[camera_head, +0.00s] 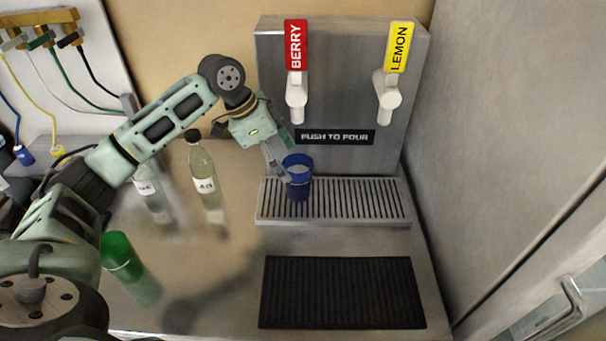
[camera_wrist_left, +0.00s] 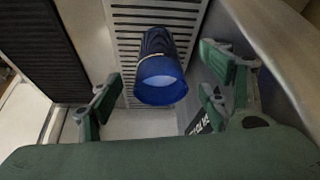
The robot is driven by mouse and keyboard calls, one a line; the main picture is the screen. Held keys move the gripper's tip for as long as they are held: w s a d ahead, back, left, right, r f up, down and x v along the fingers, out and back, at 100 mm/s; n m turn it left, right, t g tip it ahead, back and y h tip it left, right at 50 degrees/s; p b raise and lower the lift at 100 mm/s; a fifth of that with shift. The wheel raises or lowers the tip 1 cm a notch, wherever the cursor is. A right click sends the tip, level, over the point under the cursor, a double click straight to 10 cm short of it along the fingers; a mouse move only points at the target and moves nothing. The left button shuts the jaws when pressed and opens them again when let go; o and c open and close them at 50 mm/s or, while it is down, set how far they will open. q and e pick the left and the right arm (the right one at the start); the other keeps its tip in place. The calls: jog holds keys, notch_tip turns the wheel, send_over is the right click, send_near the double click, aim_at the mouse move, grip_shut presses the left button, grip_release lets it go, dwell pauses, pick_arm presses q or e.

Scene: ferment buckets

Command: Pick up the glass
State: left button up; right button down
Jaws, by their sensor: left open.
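A blue glass (camera_head: 298,176) stands upright on the left part of the dispenser's slotted drip tray (camera_head: 365,212), below the red BERRY tap (camera_head: 296,60). My left gripper (camera_head: 280,160) is at the glass, close to its left side in the head view. In the left wrist view the glass (camera_wrist_left: 161,72) lies between the open fingers of my left gripper (camera_wrist_left: 160,95), with gaps visible on both sides. What the glass holds cannot be made out clearly. My right gripper is not in view. A green glass (camera_head: 120,256) stands on the counter at left.
A yellow LEMON tap (camera_head: 398,60) is on the right of the dispenser (camera_head: 345,100). Two clear bottles (camera_head: 202,170) stand behind my left arm. A black ribbed mat (camera_head: 342,292) lies empty at the front. A grey wall (camera_head: 500,130) closes the right side.

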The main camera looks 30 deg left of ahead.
aim_at(298, 183)
pick_arm(q)
jog(key=x, duration=0.3)
jog(key=shift+d+f+p, duration=0.15)
jog(key=shift+f+p, duration=0.15)
jog(key=shift+p, duration=0.05)
jog(key=shift+w+d+f, duration=0.1)
jog(key=shift+f, duration=0.15)
jog(key=p+x, duration=0.1)
jog(key=x, duration=0.3)
jog(key=shift+d+p, duration=0.2)
jog(key=shift+p, duration=0.15)
jog(key=shift+w+d+f, duration=0.1)
jog(key=shift+d+f, duration=0.05)
jog(key=shift+f, duration=0.35)
jog(key=c, duration=1.8)
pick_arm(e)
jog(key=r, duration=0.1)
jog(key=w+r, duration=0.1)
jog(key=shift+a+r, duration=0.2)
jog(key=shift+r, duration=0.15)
pick_arm(q)
jog(key=shift+r, duration=0.1)
